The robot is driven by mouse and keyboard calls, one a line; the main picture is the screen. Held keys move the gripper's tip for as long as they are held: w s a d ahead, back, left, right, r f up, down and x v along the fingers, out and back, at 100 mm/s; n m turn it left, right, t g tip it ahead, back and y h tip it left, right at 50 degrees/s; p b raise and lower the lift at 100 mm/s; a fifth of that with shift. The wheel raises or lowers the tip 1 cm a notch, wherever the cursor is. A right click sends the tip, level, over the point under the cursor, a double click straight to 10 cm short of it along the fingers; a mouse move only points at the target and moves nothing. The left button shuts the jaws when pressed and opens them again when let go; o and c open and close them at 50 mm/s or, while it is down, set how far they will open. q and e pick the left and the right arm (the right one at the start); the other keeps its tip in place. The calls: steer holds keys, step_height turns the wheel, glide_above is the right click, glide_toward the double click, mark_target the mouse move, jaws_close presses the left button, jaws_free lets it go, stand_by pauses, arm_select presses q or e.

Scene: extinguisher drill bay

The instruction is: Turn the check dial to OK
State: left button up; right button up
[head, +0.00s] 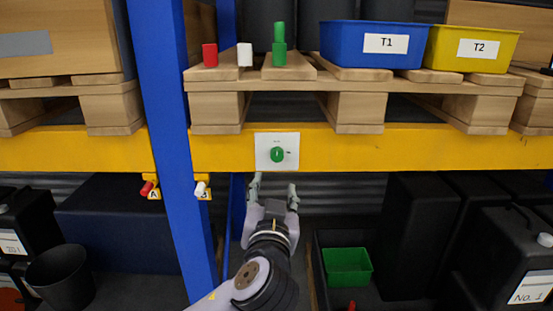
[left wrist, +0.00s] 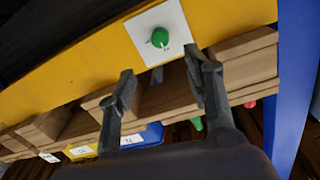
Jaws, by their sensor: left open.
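The check dial (head: 277,154) is a green round knob on a white plate (head: 291,143) fixed to the yellow beam. Small marks beside it are too small to read. The dial also shows in the left wrist view (left wrist: 160,38), beyond the fingertips, with its plate tilted in the picture. My left gripper (head: 274,187) is open and empty, just below the plate in the head view. Its two fingers show in the left wrist view (left wrist: 161,70), apart from the dial. My right gripper is not in view.
On the pallet (head: 225,87) above stand a red cylinder (head: 210,55), a white cylinder (head: 244,54), stacked green pieces (head: 279,50), a blue bin T1 (head: 345,45) and a yellow bin T2 (head: 450,45). A blue post (head: 165,120) stands left. A green tray (head: 347,266) lies below.

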mark_target(277, 158)
arm_select(q)
steer(key=w+p, duration=0.1)
steer(key=w, duration=0.4)
steer(key=w+p, duration=0.2)
steer(key=w, duration=0.4)
steer(key=shift+w+d+r, duration=0.15)
steer(key=shift+w+d, duration=0.05)
steer(key=shift+w, duration=0.05)
steer(key=shift+w+p, duration=0.3)
steer(key=shift+w, duration=0.35)
jaws_close()
